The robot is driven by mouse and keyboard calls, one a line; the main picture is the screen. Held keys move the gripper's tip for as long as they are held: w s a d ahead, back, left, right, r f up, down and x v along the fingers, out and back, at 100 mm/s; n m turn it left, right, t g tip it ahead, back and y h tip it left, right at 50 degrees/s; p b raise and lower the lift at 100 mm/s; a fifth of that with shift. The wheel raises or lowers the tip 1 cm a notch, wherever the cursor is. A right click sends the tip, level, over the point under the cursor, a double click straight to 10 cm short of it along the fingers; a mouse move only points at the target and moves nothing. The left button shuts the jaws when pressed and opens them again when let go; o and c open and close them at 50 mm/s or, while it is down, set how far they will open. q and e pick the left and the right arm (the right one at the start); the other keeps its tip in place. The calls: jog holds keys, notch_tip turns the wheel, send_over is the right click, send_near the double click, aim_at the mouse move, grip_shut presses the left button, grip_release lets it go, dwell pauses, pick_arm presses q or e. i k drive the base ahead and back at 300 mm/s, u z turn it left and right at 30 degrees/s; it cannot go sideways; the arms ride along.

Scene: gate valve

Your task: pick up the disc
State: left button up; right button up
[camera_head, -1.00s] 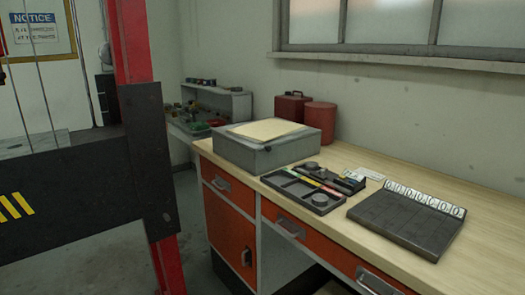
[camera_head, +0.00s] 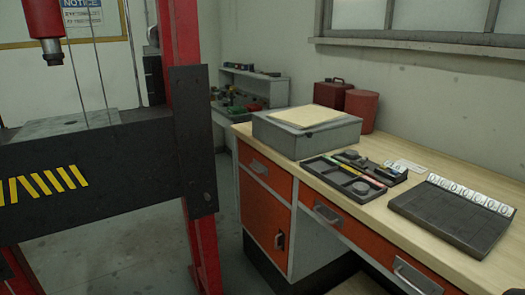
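A shallow dark tray (camera_head: 318,166) with compartments lies on the wooden workbench. A small dark round piece (camera_head: 360,187) sits in its near compartment, and another dark round piece (camera_head: 350,154) sits on the dark holder behind it. Either may be the disc; I cannot tell which at this size.
The workbench (camera_head: 455,270) has orange drawers. A red and black press (camera_head: 100,165) stands left, with open floor between.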

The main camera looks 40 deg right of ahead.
aim_at(349, 154)
jog(key=u, duration=0.4)
jog(key=k, duration=0.8)
jog(key=z, duration=1.25)
jog(key=i, duration=0.4)
